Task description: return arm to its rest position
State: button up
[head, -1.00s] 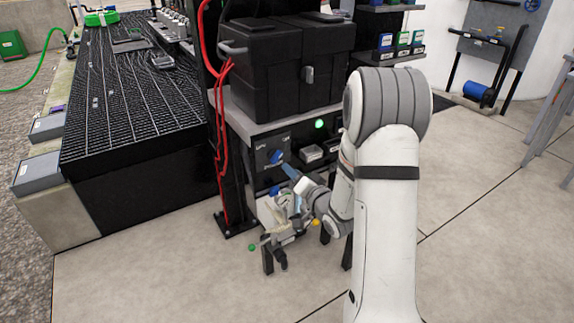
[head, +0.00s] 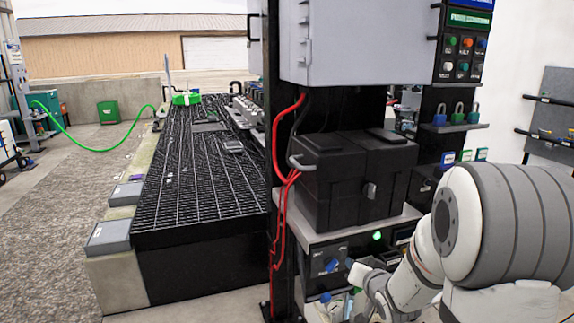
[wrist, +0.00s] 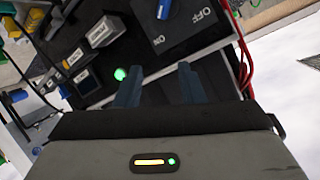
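My white and grey arm (head: 465,240) is at the lower right of the head view, folded, with its wrist in front of the bench's lower front. The fingers appear apart from the panel. The knob also shows in the head view (head: 331,265).
A black case (head: 350,185) sits on the grey bench, above the knob panel. A black post with red cables (head: 278,180) stands left of it. A black grated platform (head: 195,180) lies farther left.

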jog(key=s+a+r+n+g+p, duration=0.2)
jog(key=s+r+g+p, duration=0.3)
jog(key=s+r+p, duration=0.3)
jog(key=s+a+r+n+g+h+p, duration=0.1)
jog(key=s+r+g+p, duration=0.5)
jog(key=s+r, duration=0.9)
jog(key=s+a+n+p, duration=0.1)
jog(key=s+p, duration=0.1)
jog(key=s, duration=0.3)
jog(key=shift+a+r, duration=0.15)
jog(key=shift+a, duration=0.1)
jog(key=shift+c, duration=0.4)
